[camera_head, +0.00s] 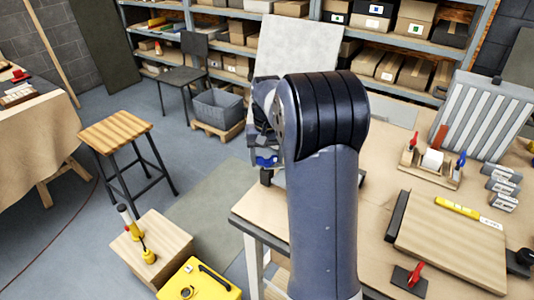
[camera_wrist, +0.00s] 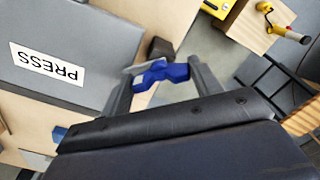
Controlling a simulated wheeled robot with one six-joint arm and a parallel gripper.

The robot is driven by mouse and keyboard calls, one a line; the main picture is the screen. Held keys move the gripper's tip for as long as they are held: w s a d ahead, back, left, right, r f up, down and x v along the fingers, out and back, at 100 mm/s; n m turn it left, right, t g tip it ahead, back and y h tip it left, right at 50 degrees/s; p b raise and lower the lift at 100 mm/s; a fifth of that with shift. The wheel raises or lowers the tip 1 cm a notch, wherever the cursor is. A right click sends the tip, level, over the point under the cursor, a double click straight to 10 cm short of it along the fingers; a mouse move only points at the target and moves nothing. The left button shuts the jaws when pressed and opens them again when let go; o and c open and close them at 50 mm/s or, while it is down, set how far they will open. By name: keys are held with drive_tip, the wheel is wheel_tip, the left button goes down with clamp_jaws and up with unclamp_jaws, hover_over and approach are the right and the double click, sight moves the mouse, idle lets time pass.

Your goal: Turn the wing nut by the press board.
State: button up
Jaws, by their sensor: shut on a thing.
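The press board is a grey panel with a white "PRESS" label, at the upper left of the wrist view (camera_wrist: 85,85). The blue wing nut (camera_wrist: 160,74) is beside its right edge. My gripper (camera_wrist: 163,78) has one finger on each side of the wing nut and is shut on it. In the head view, the blue wing nut (camera_head: 266,161) shows small at the left of my arm, near the table's far left corner. My arm hides most of my gripper and the press board there.
The worktable (camera_head: 385,190) holds a wooden board (camera_head: 450,245), a red handle on a dark base (camera_head: 410,279), a small rack (camera_head: 430,168) and a ribbed panel (camera_head: 485,115). A stool (camera_head: 117,130) and a wooden box (camera_head: 152,250) stand left on the floor.

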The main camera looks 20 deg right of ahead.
drive_tip(key=m+p, duration=0.1)
drive_tip(key=m, duration=0.3)
drive_tip(key=shift+m, duration=0.3)
drive_tip(key=shift+m+p, duration=0.3)
drive_tip(key=shift+m, duration=1.4)
drive_tip(key=o, duration=1)
wheel_tip(320, 180, up, 11)
drive_tip(key=shift+f+b, duration=0.1)
drive_tip(key=shift+b, duration=0.35)
wheel_tip(320, 180, down, 11)
drive_tip(key=shift+r+p, duration=0.1)
drive_tip(key=shift+p, duration=0.35)
